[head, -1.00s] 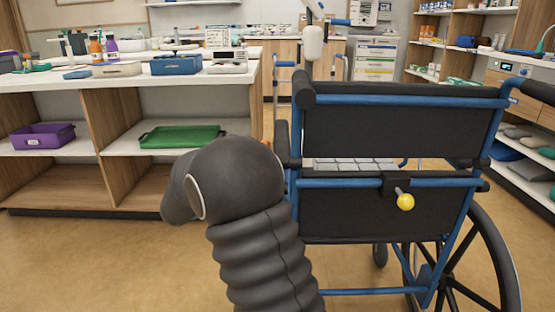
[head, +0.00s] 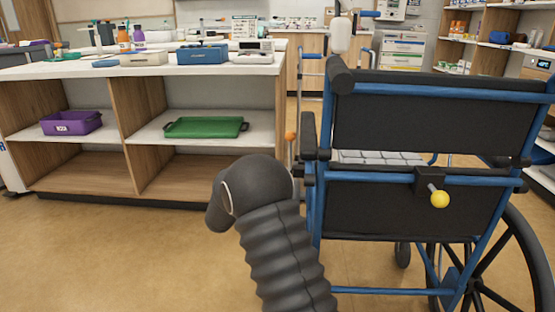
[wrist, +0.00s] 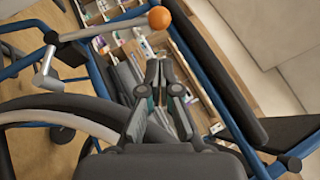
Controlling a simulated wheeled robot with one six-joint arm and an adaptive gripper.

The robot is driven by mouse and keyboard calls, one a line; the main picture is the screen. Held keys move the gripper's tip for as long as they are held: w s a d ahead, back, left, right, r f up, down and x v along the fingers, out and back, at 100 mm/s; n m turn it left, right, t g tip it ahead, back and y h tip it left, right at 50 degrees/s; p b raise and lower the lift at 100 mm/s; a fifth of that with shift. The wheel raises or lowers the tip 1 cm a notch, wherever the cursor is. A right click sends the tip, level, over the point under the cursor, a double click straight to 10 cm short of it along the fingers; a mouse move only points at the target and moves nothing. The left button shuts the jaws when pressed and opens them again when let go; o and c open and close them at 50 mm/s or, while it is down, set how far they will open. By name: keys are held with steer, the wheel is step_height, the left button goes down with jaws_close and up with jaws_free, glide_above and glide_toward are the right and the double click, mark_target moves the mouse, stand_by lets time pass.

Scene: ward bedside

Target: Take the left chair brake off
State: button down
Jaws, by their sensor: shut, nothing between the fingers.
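The wheelchair (head: 420,125) has a blue frame and dark back panels, and I see it from behind in the head view. The left brake's orange ball (head: 290,136) shows just left of the chair's left armrest. In the wrist view the orange ball (wrist: 159,18) tops a pale lever (wrist: 105,29) that runs left to a metal bracket. My gripper (wrist: 158,66) is shut and empty, with its fingertips below the ball in the picture and apart from it. In the head view my gripper is hidden behind my dark arm.
A yellow-knobbed lever (head: 440,199) sits on the chair's back. The chair's left wheel (wrist: 40,112) and a dark armrest pad (wrist: 222,75) flank my gripper in the wrist view. A counter unit (head: 150,72) with a green tray (head: 205,128) stands at left. Floor between is open.

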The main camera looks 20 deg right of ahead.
steer(key=x, duration=0.9)
steer(key=shift+b, duration=0.4)
steer(key=shift+r, duration=0.1)
